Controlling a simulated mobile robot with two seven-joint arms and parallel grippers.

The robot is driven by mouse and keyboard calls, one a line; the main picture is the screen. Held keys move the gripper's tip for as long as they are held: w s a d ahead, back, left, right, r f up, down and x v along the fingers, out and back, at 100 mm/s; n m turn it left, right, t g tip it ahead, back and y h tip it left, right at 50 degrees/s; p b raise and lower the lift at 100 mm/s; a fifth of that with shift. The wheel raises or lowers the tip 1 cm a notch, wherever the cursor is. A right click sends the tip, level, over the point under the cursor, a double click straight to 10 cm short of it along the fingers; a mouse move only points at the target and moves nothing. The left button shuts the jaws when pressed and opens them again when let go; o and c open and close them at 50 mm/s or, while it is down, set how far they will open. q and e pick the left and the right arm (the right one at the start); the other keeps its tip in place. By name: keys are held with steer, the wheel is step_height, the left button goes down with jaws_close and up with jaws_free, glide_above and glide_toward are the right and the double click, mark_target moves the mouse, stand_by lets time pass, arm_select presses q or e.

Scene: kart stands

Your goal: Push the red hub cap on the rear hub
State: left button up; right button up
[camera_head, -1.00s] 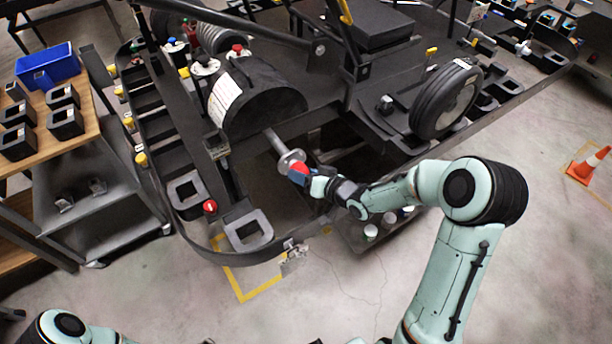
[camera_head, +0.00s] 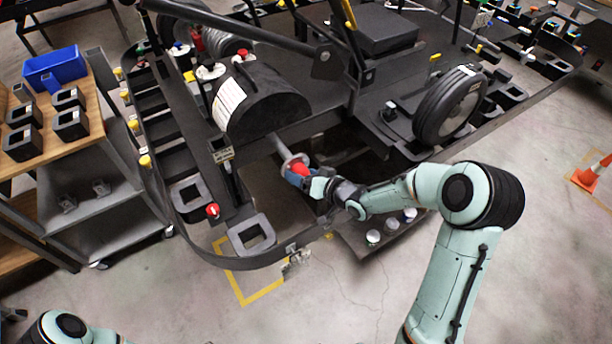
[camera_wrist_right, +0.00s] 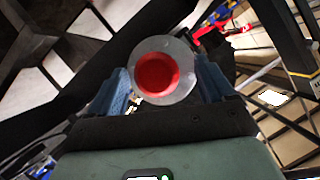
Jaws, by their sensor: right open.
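The red hub cap (camera_head: 300,169) sits against the round grey flange of the rear hub (camera_head: 284,148) at the end of its axle. In the right wrist view the red cap (camera_wrist_right: 157,74) lies in the middle of the grey hub disc (camera_wrist_right: 182,50), roughly centred. My right gripper (camera_head: 299,175) is at the cap. Its blue fingers stand apart on both sides of the hub in the right wrist view (camera_wrist_right: 160,82). It is open. Whether the cap is fully seated cannot be told. My left gripper is out of view.
The black kart frame (camera_head: 279,256) surrounds the hub. Another red-topped piece (camera_head: 213,211) stands on the frame at lower left. A wooden bench (camera_head: 88,127) with a blue bin (camera_head: 56,66) is at left. An orange cone (camera_head: 590,176) stands far right.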

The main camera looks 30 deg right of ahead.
steer(key=p+v, duration=0.1)
steer(key=v, duration=1.2)
steer(key=shift+s+r, duration=0.1)
steer(key=shift+s, duration=0.05)
